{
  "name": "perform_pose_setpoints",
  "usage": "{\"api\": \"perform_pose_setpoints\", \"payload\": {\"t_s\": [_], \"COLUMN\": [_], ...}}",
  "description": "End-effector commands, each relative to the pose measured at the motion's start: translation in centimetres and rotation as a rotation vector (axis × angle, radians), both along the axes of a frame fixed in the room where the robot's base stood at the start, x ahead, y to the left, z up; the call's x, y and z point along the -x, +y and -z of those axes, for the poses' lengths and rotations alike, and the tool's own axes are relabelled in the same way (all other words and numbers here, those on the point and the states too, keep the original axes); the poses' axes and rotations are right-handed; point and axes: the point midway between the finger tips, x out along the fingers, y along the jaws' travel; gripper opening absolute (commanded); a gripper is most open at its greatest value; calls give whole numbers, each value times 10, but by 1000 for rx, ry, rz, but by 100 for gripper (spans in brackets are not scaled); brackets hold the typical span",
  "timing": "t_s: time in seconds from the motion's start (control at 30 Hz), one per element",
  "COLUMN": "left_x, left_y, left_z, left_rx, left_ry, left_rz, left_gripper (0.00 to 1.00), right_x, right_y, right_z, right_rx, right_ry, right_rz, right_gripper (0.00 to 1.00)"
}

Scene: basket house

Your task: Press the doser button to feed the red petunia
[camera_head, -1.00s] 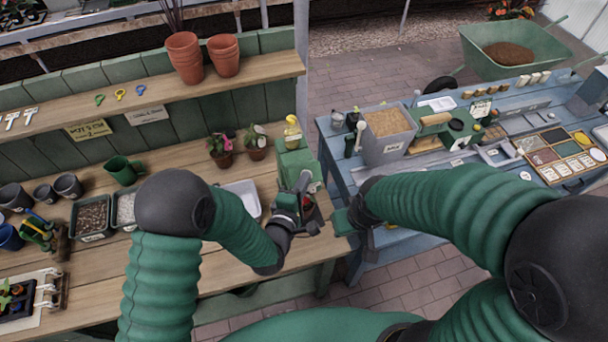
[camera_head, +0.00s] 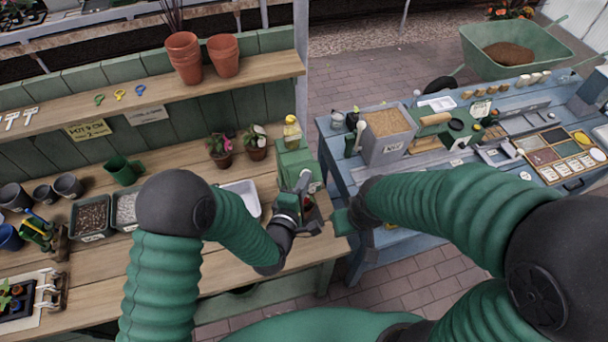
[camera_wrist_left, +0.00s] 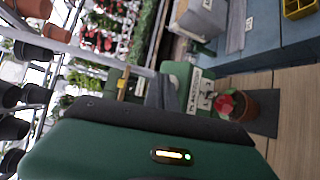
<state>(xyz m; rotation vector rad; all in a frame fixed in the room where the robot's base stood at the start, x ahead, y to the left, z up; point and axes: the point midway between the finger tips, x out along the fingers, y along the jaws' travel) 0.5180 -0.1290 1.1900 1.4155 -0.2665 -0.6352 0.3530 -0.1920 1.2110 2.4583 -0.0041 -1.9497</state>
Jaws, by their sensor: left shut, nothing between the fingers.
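The doser is a green box (camera_head: 294,158) with a yellow bottle on top, near the right end of the wooden bench. In the left wrist view the green box (camera_wrist_left: 178,70) shows with a white label. The red petunia (camera_wrist_left: 226,104) is in a brown pot beside it; in the head view my gripper mostly hides it. My left gripper (camera_head: 303,183) is shut and empty, its fingertips up close at the doser's front. Whether they touch it, I cannot tell; the button is not clearly visible. My right gripper (camera_head: 343,222) is partly visible between the benches, its fingers unclear.
Two other potted flowers (camera_head: 220,148) stand left of the doser. A white tray (camera_head: 243,190) lies behind my left arm. A blue bench (camera_head: 345,178) with a grey bin (camera_head: 388,145) stands to the right, across a gap. A shelf (camera_head: 150,92) runs above the wooden bench.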

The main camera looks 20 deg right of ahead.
Motion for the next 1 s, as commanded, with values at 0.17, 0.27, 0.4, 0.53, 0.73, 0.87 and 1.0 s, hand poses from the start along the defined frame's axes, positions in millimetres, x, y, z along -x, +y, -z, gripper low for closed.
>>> {"api": "perform_pose_setpoints", "payload": {"t_s": [0.17, 0.27, 0.4, 0.53, 0.73, 0.87, 1.0], "left_x": [-2, -4, -5, -5, -6, -7, -8], "left_y": [-4, -6, -6, -5, -5, -6, -6], "left_z": [5, 6, 5, 5, 6, 8, 9], "left_rx": [0, 1, 0, 1, 1, 1, 1], "left_ry": [0, -1, 0, 0, 0, 1, 1], "left_rz": [1, 0, 0, 0, 0, 0, 0], "left_gripper": [0, 0, 0, 0, 0, 0, 0], "right_x": [0, 0, 0, 0, 0, 0, 0], "right_y": [0, 0, 0, 0, 0, 0, 0], "right_z": [8, 11, 9, 9, 11, 13, 14], "right_rx": [0, 0, 0, 0, 0, 0, 0], "right_ry": [0, 0, 0, 0, 0, 0, 0], "right_rz": [0, 1, 1, 1, 0, 0, 0], "right_gripper": [0, 0, 0, 0, 0, 0, 0]}}
